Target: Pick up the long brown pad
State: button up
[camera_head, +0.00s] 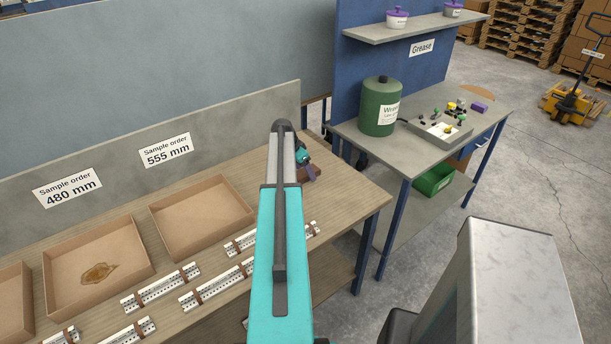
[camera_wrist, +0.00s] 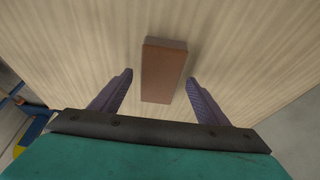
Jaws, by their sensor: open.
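The long brown pad (camera_wrist: 164,70) lies on the wooden table, in the middle of the wrist view. It is a plain brown block, its long side running away from my gripper. My gripper (camera_wrist: 158,92) is open, with one purple finger on each side of the pad's near end and visible gaps between. I cannot tell how high the fingers are above the table. In the head view my gripper (camera_head: 309,172) is at the right end of the workbench, beside the brown pad (camera_head: 313,166), which is partly hidden by the fingers and arm.
Several white perforated rails with brown pieces (camera_head: 162,287) lie along the front of the workbench (camera_head: 345,196). Cardboard trays (camera_head: 236,183) stand behind them, one with a brown stain. A grey side table (camera_head: 445,141) with a green canister (camera_head: 377,120) stands to the right, across a gap.

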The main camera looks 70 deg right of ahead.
jog(key=c, duration=1.1)
jog(key=shift+c, duration=0.2)
jog(key=shift+r, duration=0.1)
jog(key=shift+r+b, duration=0.9)
jog(key=shift+r, duration=0.45)
jog(key=s+a+b, duration=0.1)
jog(key=a, duration=0.4)
jog(key=s+a+r+b, duration=0.1)
jog(key=s+a+b, duration=0.1)
jog(key=a, duration=0.3)
jog(key=s+a+r+b, duration=0.1)
jog(key=s+a, duration=0.1)
jog(key=a, duration=0.3)
jog(key=shift+s+b, duration=0.25)
jog(key=shift+b, duration=0.05)
